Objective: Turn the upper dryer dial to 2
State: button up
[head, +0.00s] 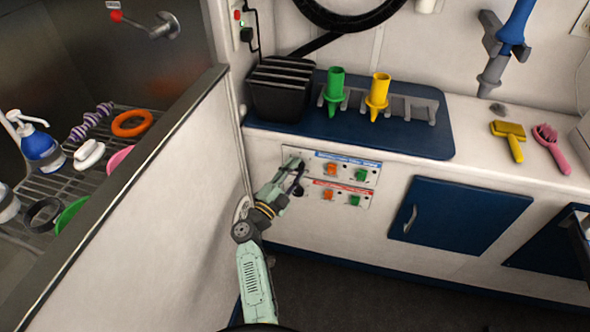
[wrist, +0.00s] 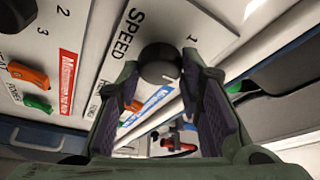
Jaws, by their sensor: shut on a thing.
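The dryer panel (head: 347,164) has an upper row with a blue label and a lower row with a red label. My gripper (head: 294,170) is at the left end of the upper row and covers the dial there. In the wrist view my gripper (wrist: 161,75) is shut on a round black dial, the upper dryer dial (wrist: 160,58), with a finger on each side. "SPEED" and a "1" are printed beside it. A pale mark shows on the dial, but the number it points to is unclear. The lower dial (wrist: 17,12) is partly in view, with "2" and "3" near it.
Orange and green switches (head: 331,169) sit right of the dials. Above is a counter with a blue mat (head: 425,145), a black dryer box (head: 283,90), and green and yellow nozzles. A partition wall (head: 150,200) stands close on the left. A blue cabinet door (head: 460,215) is right.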

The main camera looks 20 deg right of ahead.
dwell(0.4)
jog(key=o, duration=1.1)
jog(key=v, duration=1.2)
jog(key=shift+s+f, duration=0.1)
